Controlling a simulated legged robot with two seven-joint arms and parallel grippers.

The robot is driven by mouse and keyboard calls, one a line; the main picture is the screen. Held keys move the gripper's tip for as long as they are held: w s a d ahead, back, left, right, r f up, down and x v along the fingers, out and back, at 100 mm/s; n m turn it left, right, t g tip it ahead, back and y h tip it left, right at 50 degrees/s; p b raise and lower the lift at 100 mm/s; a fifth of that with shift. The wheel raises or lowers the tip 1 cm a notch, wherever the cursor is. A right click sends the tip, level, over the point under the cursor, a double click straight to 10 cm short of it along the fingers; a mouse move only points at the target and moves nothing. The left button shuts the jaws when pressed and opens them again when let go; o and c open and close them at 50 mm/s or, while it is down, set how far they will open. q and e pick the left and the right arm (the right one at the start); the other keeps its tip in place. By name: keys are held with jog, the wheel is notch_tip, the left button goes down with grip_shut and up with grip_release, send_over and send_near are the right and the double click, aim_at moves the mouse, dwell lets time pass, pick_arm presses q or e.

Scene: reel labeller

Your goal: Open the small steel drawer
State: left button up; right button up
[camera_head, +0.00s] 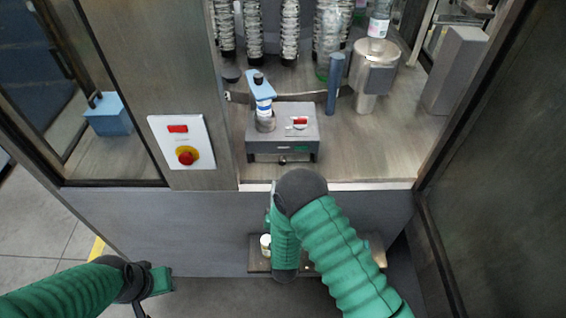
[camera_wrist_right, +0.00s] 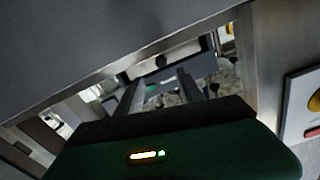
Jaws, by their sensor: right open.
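A small steel drawer front with a dark round knob (camera_wrist_right: 160,62) shows in the right wrist view, ahead of my right gripper (camera_wrist_right: 160,92). In the head view the knob (camera_head: 283,160) sits low on the front of a grey bench unit (camera_head: 283,133). The drawer looks shut. My right gripper is open, its two fingers apart with nothing between them, and the knob lies beyond their tips. In the head view my own right arm hides this gripper. My left gripper (camera_head: 150,290) is low at the left, away from the unit; its jaws are unclear.
A blue-and-white bottle-like item (camera_head: 264,105) stands on the unit. A blue post (camera_head: 335,85) and a steel cylinder (camera_head: 372,75) stand to its right. An emergency-stop panel (camera_head: 182,143) is at left. A low shelf (camera_head: 258,266) with a small white container lies below, partly hidden by my arm.

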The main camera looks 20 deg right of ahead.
aim_at(282, 164)
jog(key=p+x, duration=0.1)
jog(key=x, duration=0.8)
jog(key=shift+w+a+p, duration=0.15)
jog(key=shift+w+p, duration=0.1)
jog(key=shift+p, duration=0.1)
jog(key=shift+w+d+f, duration=0.1)
jog(key=shift+w+d, duration=0.15)
jog(key=shift+w, duration=0.15)
jog(key=shift+a, duration=0.1)
grip_shut()
